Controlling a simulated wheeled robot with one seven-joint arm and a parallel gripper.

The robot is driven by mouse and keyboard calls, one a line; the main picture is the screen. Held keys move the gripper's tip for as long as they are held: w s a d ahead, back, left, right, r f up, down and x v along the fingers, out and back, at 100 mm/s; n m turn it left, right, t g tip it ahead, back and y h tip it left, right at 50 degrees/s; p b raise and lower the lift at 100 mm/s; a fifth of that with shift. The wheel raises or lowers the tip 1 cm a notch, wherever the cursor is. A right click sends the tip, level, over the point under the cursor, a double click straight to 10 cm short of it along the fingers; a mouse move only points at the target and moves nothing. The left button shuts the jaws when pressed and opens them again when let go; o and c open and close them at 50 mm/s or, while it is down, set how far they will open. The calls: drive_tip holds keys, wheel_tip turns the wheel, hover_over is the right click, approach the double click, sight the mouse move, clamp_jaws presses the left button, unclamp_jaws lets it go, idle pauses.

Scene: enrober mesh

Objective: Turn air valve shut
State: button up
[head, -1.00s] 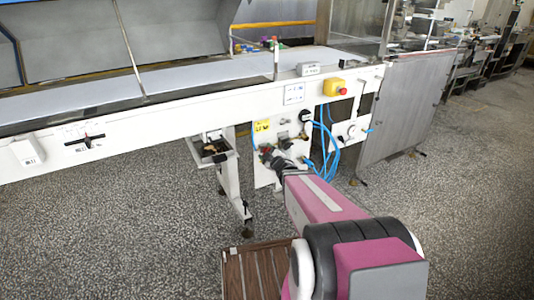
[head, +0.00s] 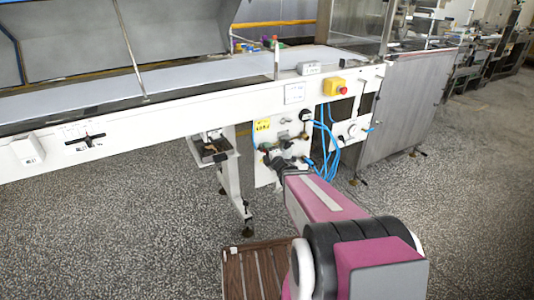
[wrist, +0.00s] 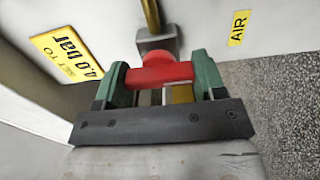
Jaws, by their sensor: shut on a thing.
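The air valve has a red handle (wrist: 152,76) with a rounded red hub on a grey metal body (wrist: 156,43). A brass-coloured pipe (wrist: 151,14) runs up from the body. In the wrist view my gripper (wrist: 160,70) has its two green fingers on either side of the red handle, shut on it. The handle lies across the picture between them. A yellow AIR label (wrist: 239,27) is on the panel to the right. In the head view my gripper (head: 269,157) is at the white panel under the conveyor, and the handle is too small to make out.
A yellow pressure label (wrist: 68,53) is on the left in the wrist view. Blue hoses (head: 325,150) hang just right of my gripper. A yellow box with a red button (head: 335,87) sits above. A brown slatted platform (head: 255,270) is on the floor; the floor around is open.

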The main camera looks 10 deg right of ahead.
idle(0.5)
drive_tip(key=o, duration=0.9)
drive_tip(key=v, duration=1)
drive_tip(key=shift+s+d, duration=0.1)
drive_tip(key=shift+s, duration=0.3)
